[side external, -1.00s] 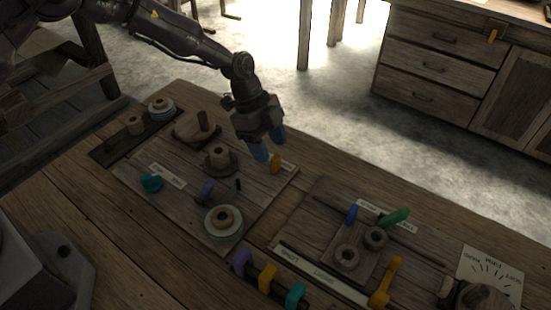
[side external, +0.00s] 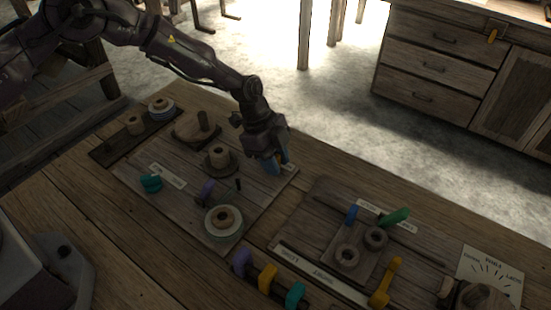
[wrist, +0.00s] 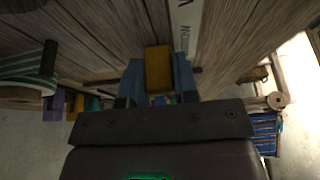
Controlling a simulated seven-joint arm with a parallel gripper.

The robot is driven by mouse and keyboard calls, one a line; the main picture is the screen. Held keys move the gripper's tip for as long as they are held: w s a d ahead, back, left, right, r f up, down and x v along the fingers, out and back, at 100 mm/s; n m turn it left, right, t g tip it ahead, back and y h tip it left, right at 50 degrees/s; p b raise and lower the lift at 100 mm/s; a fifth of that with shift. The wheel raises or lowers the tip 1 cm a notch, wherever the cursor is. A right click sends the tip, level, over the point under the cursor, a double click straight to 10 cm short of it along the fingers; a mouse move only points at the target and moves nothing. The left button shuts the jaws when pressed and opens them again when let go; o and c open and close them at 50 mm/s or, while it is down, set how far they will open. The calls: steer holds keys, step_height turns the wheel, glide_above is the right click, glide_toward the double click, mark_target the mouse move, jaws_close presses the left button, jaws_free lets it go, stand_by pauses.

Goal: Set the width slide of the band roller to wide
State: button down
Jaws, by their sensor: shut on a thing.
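My gripper (side external: 275,163) is down at the far right edge of the left wooden board (side external: 196,213). In the wrist view, its two blue fingers are shut on a yellow block (wrist: 158,68), one on each side. The fingers mostly hide this block in the side view. A pale label strip (wrist: 186,28) lies beside it, its lettering only partly readable. I cannot tell from the lettering which part is the width slide.
The left board also carries a spool with a pale rim (side external: 223,221), a purple part (side external: 207,192) and a teal knob (side external: 151,183). Purple, yellow and teal levers (side external: 267,277) stand at the front. A dial card (side external: 490,274) lies at the right.

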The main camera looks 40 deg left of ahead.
mark_target(257, 161)
steer(key=a, duration=0.6)
steer(key=shift+a, duration=0.35)
steer(key=c, duration=0.9)
jaws_free()
steer(key=shift+r, duration=0.2)
steer(key=v, duration=1.2)
steer(key=shift+a+r, duration=0.2)
steer(key=shift+r, duration=0.05)
